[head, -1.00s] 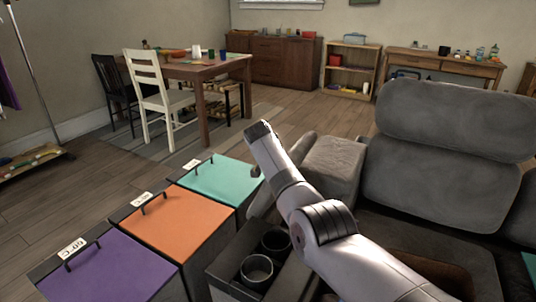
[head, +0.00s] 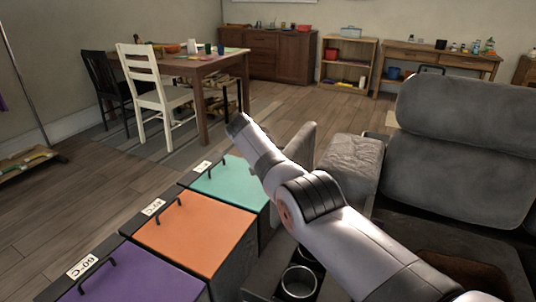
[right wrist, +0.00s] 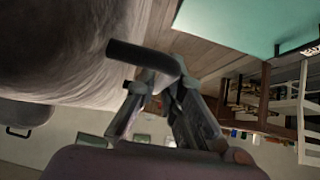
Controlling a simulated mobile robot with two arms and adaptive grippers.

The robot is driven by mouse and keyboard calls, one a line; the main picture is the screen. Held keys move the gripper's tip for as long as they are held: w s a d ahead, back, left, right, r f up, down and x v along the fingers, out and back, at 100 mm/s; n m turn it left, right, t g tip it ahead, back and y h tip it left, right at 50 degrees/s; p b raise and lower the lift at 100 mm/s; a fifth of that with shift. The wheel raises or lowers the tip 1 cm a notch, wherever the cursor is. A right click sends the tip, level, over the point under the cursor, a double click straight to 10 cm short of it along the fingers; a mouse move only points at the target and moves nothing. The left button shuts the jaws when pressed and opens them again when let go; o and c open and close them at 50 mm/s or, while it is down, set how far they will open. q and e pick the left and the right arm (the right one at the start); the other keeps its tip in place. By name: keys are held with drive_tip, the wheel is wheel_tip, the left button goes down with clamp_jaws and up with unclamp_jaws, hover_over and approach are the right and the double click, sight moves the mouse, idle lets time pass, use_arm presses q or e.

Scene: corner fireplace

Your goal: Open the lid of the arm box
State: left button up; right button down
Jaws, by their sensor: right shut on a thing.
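The arm box is part of the grey sofa's armrest, and my right arm hides much of it in the head view. A grey panel (head: 303,148), which looks like its lid, stands steeply raised behind my arm. In the right wrist view my right gripper (right wrist: 158,86) is shut on a dark bar handle (right wrist: 138,54). The gripper's fingers are hidden in the head view. A large grey fabric surface (right wrist: 60,45) lies close beside the handle in the wrist view. My left gripper is not in view.
Bins with purple (head: 140,278), orange (head: 195,238) and teal (head: 230,186) lids stand left of the armrest. A cup holder (head: 299,282) is in the armrest. The grey sofa (head: 460,150) fills the right side. Open wooden floor (head: 60,210) lies left.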

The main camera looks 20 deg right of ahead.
drive_tip(key=shift+d+r, duration=0.15)
drive_tip(key=shift+d, duration=0.05)
drive_tip(key=c, duration=2)
unclamp_jaws()
drive_tip(key=shift+o, duration=0.2)
drive_tip(key=shift+s+a, duration=0.1)
drive_tip(key=shift+v, duration=0.8)
drive_tip(key=v, duration=1)
drive_tip(key=shift+a, duration=0.1)
